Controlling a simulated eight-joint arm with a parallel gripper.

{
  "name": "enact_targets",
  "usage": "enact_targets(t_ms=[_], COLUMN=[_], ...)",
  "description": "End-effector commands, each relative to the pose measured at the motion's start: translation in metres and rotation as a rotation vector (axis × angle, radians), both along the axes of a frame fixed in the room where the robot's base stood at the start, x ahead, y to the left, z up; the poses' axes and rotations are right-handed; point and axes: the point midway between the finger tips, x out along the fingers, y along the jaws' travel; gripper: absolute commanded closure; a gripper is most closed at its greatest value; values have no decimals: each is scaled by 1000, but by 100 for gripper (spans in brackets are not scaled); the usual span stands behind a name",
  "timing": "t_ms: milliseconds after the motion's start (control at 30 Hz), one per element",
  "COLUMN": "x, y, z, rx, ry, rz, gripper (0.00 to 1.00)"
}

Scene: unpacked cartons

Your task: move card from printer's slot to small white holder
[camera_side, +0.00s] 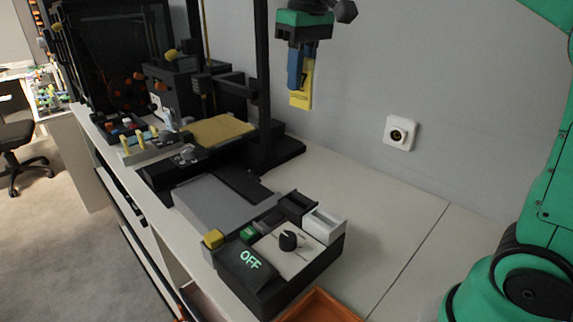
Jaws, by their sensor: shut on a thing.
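My gripper (297,72) hangs high up at the top centre, with its blue fingers pointing down. It is shut on a yellow card (300,98), which hangs upright below and between the fingers. The small white holder (325,226) sits on the right rear of the black control box, well below my gripper and apart from the card. A black holder (295,207) stands just left of it. The black printer (265,140) with a gold plate (218,130) stands to the left. I cannot make out the printer's slot for sure.
The control box has a black knob (288,240), an "OFF" display (250,259) and a yellow block (213,239) at its side. An orange tray (318,304) lies in front. A white wall socket (399,132) is behind. The table right of the box is clear.

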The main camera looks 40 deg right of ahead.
Motion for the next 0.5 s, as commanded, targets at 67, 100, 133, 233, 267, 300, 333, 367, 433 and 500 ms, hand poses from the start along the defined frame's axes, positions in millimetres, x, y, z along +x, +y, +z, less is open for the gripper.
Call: enact_targets(t_ms=[67,100,133,233,267,300,333,367,433,500], x=[-1,-3,-5,-14,-17,-23,-27,-31,-41,-50], y=[0,0,0,0,0,0,0,0,0,0], z=[-4,-7,-12,-32,-40,-50,-58,-66,-83,-98], rx=[0,0,0,0,0,0,0,0,0,0], ry=[0,0,0,0,0,0,-1,-1,-1,-1], rz=[0,0,0,0,0,0,0,0,0,0], gripper=[100,100,100,100,100,100,100,100,100,100])
